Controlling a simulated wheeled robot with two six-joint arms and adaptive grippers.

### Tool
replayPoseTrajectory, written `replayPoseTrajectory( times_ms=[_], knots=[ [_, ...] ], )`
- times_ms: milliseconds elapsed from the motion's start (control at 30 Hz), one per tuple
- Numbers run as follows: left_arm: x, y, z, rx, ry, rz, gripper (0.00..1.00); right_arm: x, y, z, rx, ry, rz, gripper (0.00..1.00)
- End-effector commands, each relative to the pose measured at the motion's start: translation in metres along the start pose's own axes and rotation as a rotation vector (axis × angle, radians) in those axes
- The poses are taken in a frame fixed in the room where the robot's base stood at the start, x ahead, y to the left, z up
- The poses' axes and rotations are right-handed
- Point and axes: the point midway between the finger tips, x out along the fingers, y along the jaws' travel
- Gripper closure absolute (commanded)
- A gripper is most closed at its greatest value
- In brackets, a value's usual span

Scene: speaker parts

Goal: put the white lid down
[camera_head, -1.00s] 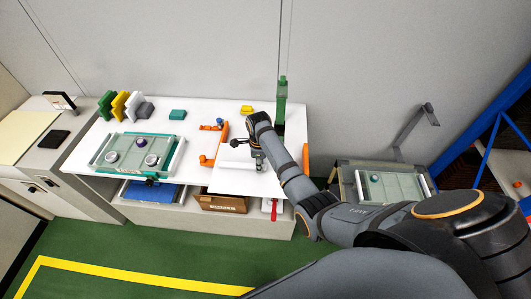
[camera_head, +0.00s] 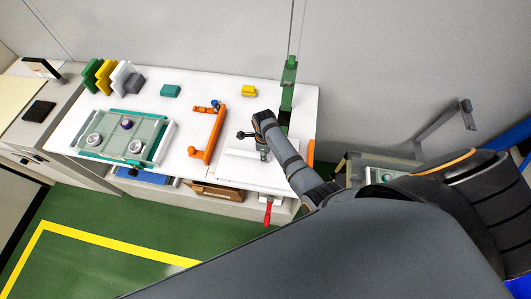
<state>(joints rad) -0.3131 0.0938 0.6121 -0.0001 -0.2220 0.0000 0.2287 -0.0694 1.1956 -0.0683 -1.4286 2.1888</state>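My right gripper (camera_head: 255,146) is over the right part of the white table, with its arm coming in from the right. A white piece (camera_head: 240,154), which looks like the white lid, lies at or just under its fingers. White on white makes its edges hard to see, and I cannot tell whether the fingers grip it or whether it rests on the table. Another white upright piece (camera_head: 120,75) stands at the back left between yellow and grey ones. My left gripper is not in view.
An orange frame (camera_head: 215,135) stands left of my gripper, and a green post (camera_head: 288,85) stands behind it. A teal-edged tray (camera_head: 82,143) with round parts sits at the left. Small teal (camera_head: 170,91) and yellow (camera_head: 249,91) blocks lie at the back.

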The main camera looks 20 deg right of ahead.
Motion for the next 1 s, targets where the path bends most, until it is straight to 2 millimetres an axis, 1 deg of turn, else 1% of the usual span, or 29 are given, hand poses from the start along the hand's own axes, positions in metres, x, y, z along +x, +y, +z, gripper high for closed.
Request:
replayPoseTrajectory(
  times_ms=[33, 167, 200, 267, 300, 367, 533, 667, 733, 767, 867, 1000],
  knots=[
    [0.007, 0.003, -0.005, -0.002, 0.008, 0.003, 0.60, 0.006, 0.000, 0.001, 0.001, -0.002, -0.002, 1.00],
    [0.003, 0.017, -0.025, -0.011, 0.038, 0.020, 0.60, 0.003, 0.000, 0.001, 0.002, -0.001, -0.002, 1.00],
    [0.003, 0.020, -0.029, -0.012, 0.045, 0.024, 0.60, 0.003, 0.000, 0.001, 0.002, -0.001, -0.001, 0.75],
    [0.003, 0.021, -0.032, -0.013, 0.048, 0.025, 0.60, 0.003, 0.000, 0.001, 0.002, -0.001, -0.001, 0.67],
    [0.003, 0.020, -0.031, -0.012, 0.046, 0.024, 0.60, 0.003, 0.000, 0.001, 0.002, -0.001, -0.001, 0.61],
    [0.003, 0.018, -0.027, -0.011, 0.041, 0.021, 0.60, 0.003, 0.000, 0.001, 0.002, -0.001, -0.001, 0.54],
    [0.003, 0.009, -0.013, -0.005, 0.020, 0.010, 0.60, 0.002, 0.000, 0.001, 0.002, -0.001, -0.002, 0.54],
    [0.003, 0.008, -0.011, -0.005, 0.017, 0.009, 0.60, 0.001, 0.000, 0.001, 0.002, -0.002, -0.002, 0.54],
    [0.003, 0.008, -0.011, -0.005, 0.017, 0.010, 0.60, -0.005, -0.001, 0.002, 0.002, -0.003, -0.004, 0.54],
    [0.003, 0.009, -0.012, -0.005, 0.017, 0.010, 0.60, -0.009, -0.001, 0.002, 0.002, -0.003, -0.003, 0.54],
    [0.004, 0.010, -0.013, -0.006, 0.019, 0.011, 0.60, -0.029, 0.000, 0.002, 0.002, -0.005, -0.004, 0.54],
    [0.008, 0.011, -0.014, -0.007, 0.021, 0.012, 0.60, -0.064, -0.001, 0.002, 0.003, -0.005, -0.006, 0.54]
  ],
)
